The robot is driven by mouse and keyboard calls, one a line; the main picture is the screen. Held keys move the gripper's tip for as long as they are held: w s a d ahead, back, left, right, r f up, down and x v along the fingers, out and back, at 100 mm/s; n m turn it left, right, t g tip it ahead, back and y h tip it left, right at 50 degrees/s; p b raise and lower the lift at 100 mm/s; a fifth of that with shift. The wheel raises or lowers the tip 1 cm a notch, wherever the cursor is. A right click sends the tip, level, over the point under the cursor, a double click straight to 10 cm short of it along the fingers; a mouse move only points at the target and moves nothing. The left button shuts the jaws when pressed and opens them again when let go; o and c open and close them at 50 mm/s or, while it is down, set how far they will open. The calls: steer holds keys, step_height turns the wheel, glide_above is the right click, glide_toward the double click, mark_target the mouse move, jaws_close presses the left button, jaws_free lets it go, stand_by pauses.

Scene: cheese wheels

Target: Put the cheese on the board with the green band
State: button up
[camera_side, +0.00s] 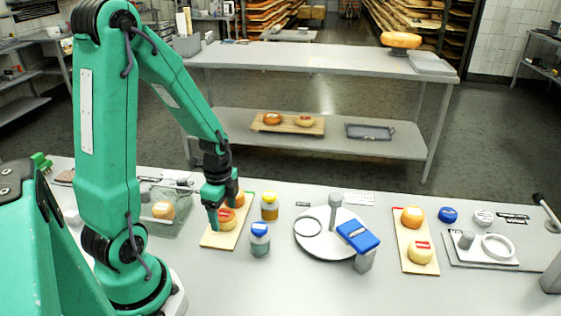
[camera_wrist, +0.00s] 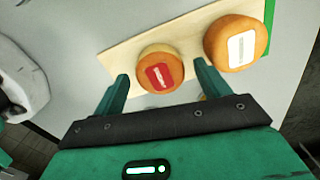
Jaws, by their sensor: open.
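The board with the green band (camera_side: 213,239) lies left of centre on the table; in the wrist view its green band (camera_wrist: 269,28) is at the right. A round orange cheese with a red label (camera_wrist: 160,75) is on this board, partly hidden by a finger in the side view (camera_side: 227,217). Its rim looks yellower. A larger orange cheese with a white label (camera_wrist: 236,43) sits beside it, nearer the band. My gripper (camera_wrist: 161,75) is open, a finger on each side of the red-labelled cheese; I cannot tell whether they touch it.
A jar with a yellow lid (camera_side: 269,207) and a blue-lidded jar (camera_side: 260,239) stand close right of the board. A white turntable (camera_side: 312,243) is farther right, then a red-banded board (camera_side: 404,262) with two cheeses. A clear tray (camera_side: 150,232) is at left.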

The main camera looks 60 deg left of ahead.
mark_target(224, 213)
step_height(224, 213, up, 11)
stand_by(0.7)
steer(key=shift+r, duration=0.1)
stand_by(0.4)
steer(key=s+d+r+n+t, duration=0.3)
steer(key=d+r+n+t, duration=0.2)
steer(key=d+r+n, duration=0.5)
steer(key=shift+d+r+n+t, duration=0.15)
steer(key=shift+d+n+t, duration=0.2)
steer(key=shift+d, duration=1.05)
